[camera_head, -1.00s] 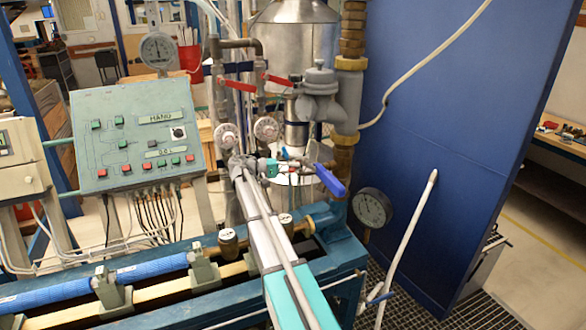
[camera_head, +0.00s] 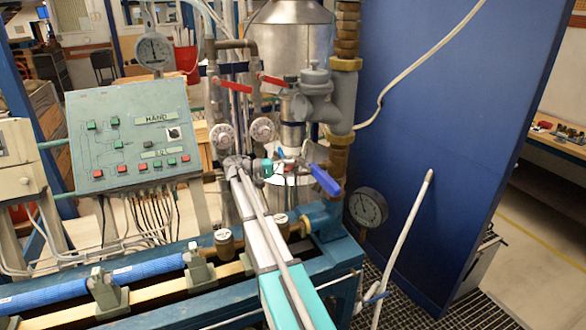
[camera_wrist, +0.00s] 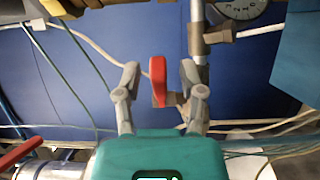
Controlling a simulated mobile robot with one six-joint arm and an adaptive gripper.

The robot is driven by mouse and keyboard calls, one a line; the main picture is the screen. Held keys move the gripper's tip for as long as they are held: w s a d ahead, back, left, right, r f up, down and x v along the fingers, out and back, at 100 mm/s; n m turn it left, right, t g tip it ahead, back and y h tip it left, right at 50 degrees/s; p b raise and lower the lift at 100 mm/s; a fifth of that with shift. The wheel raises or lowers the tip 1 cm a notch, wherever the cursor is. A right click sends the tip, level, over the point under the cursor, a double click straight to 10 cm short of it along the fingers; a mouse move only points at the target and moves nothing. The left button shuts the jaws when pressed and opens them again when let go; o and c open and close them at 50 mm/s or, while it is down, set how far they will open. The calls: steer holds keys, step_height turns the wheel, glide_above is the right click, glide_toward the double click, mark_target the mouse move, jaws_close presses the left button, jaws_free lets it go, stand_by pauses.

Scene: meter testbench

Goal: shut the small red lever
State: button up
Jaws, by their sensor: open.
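The small red lever (camera_wrist: 158,80) shows in the wrist view, standing upright between the two fingers of my gripper (camera_wrist: 160,75). The fingers are open and spread to either side of it, with a visible gap on the left. I cannot tell how deep the lever sits between the fingertips. In the head view my gripper (camera_head: 282,167) is at the end of my arm among the pipes, and the small red lever is too small and crowded there to make out clearly.
A blue lever (camera_head: 325,180) sits just right of my gripper. Two larger red levers (camera_head: 231,84) are on the pipes above. A dark gauge (camera_head: 367,207) and a blue panel (camera_head: 440,130) stand to the right. A control box (camera_head: 130,135) stands left.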

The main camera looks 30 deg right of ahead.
steer(key=v, duration=0.7)
steer(key=shift+w+a, duration=0.25)
steer(key=shift+a, duration=0.1)
stand_by(0.4)
steer(key=shift+w, duration=0.1)
steer(key=shift+c, duration=1.2)
steer(key=shift+r+p, duration=0.55)
steer(key=c, duration=0.4)
steer(key=r+p, duration=0.1)
steer(key=p, duration=0.1)
steer(key=r+p, duration=0.1)
steer(key=r, duration=0.1)
steer(key=shift+w+a+r+p, duration=0.1)
steer(key=shift+a+r+p, duration=0.2)
steer(key=shift+a+p, duration=0.05)
jaws_close()
steer(key=shift+d+r, duration=0.15)
steer(key=shift+s, duration=0.3)
